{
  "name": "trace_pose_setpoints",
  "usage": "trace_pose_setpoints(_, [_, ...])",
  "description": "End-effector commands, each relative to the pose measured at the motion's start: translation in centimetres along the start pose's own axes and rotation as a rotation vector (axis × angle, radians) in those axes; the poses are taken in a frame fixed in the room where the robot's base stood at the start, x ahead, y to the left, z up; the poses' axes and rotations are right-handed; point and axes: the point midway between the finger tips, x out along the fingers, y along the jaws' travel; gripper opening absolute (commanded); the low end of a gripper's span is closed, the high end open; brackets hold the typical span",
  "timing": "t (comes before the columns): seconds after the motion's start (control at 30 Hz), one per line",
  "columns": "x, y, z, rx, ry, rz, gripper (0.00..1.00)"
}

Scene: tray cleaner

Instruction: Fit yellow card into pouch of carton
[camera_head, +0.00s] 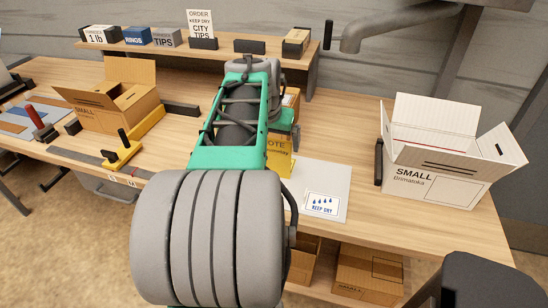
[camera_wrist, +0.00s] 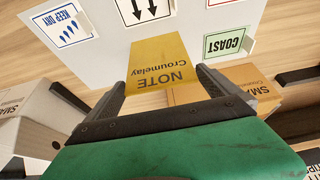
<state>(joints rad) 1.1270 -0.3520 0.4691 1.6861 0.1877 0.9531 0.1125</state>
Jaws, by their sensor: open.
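The yellow card (camera_head: 278,162) with "NOTE" on it shows just right of my arm in the head view. It also shows in the wrist view (camera_wrist: 163,60), printed "NOTE Croumelay", in the space between my two fingers. My gripper (camera_wrist: 160,80) is open, with a finger on each side of the card and gaps visible. A brown carton (camera_wrist: 245,78) marked "SMALL" lies beside and partly behind the card in the wrist view. Part of a brown carton (camera_head: 291,97) shows behind my arm. I see no pouch clearly and cannot tell whether the card sits in one.
A white sheet (camera_head: 333,178) with a "KEEP DRY" label (camera_head: 322,204) lies right of my arm. An open white carton (camera_head: 445,185) stands at right. An open brown carton (camera_head: 128,112) stands at left. A shelf (camera_head: 226,50) with small boxes runs behind. Bench between sheet and white carton is clear.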

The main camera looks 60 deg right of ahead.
Motion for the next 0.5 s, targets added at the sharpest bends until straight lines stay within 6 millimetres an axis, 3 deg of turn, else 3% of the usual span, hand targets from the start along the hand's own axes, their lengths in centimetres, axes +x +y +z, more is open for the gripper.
trace_pose_setpoints(0.1, [-0.05, -0.01, -0.01, 0.0, 0.001, 0.0, 1.0])
trace_pose_setpoints(0.5, [-0.09, -0.02, -0.02, 0.0, 0.001, 0.0, 0.67])
